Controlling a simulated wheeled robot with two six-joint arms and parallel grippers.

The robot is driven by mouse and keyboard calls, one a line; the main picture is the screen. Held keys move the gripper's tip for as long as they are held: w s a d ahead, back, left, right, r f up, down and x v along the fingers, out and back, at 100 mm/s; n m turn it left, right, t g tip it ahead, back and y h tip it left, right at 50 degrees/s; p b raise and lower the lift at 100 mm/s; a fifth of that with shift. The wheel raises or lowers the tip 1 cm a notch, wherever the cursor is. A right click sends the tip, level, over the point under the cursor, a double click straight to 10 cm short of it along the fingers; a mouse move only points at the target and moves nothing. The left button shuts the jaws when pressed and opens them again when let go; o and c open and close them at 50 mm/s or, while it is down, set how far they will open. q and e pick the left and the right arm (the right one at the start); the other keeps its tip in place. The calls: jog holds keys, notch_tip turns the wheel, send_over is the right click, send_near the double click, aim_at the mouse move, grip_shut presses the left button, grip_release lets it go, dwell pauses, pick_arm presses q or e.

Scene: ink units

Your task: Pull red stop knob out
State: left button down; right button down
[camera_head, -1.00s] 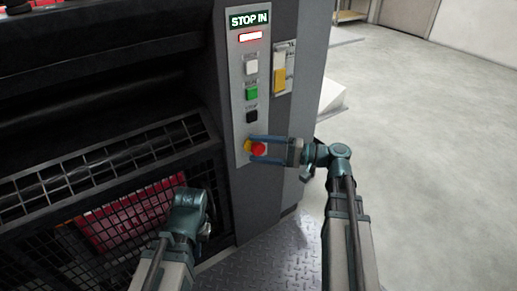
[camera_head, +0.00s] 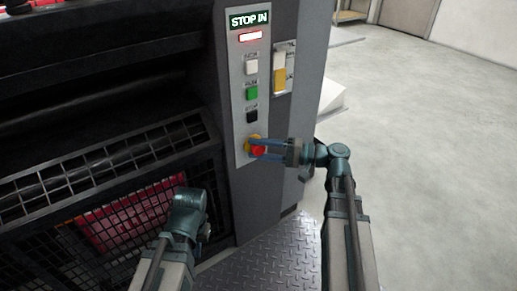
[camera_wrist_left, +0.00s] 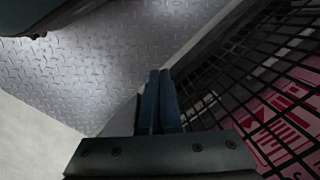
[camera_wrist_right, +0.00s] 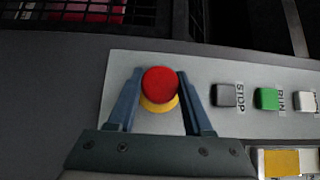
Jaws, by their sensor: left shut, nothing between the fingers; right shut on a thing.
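The red stop knob (camera_head: 258,150) with its yellow collar (camera_head: 254,141) is at the bottom of the light panel strip. In the right wrist view the red knob (camera_wrist_right: 160,84) sits between the two blue fingers, over the yellow collar (camera_wrist_right: 160,105). My right gripper (camera_head: 254,149) is shut on the knob, a finger on each side.
Above the knob are a black button (camera_head: 252,116), a green button (camera_head: 251,92) and a white button (camera_head: 251,67). A yellow item (camera_head: 279,80) is beside them. A mesh guard (camera_head: 110,225) is at left, a tread plate (camera_head: 270,255) below. Open floor lies at right.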

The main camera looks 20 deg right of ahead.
jog(key=shift+s+d, duration=0.3)
jog(key=shift+s, duration=0.6)
jog(key=shift+c, duration=1.5)
grip_release()
jog(key=v, duration=1.4)
jog(key=shift+a, duration=0.15)
